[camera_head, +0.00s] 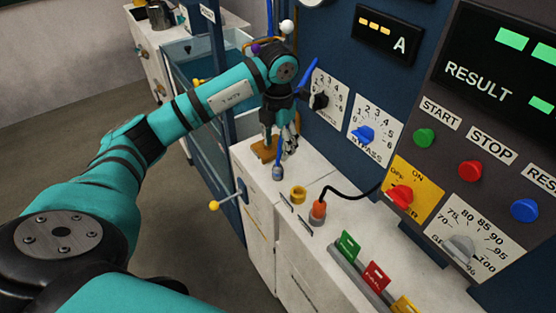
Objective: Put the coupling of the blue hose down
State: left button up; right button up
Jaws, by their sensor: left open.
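My left gripper (280,146) is open, with its fingers pointing down over the white bench top. A small grey-blue fitting (278,172), which looks like the blue hose's coupling, stands on the bench just in front of and below the fingers. It appears apart from them. The gripper hides what lies behind it, and I cannot trace a hose from the fitting. A blue bar (308,72) shows just right of the wrist; I cannot tell whether it is hose or handle. My right gripper is out of view.
A tan block (264,149) sits beside the fingers. A yellow ring (298,194) and an orange plug (319,210) with a black cable stand to the right. Green, red and yellow tags (376,276) are nearer. Knob panels rise behind.

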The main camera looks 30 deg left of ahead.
pick_arm(q)
jog(key=shift+r, duration=1.4)
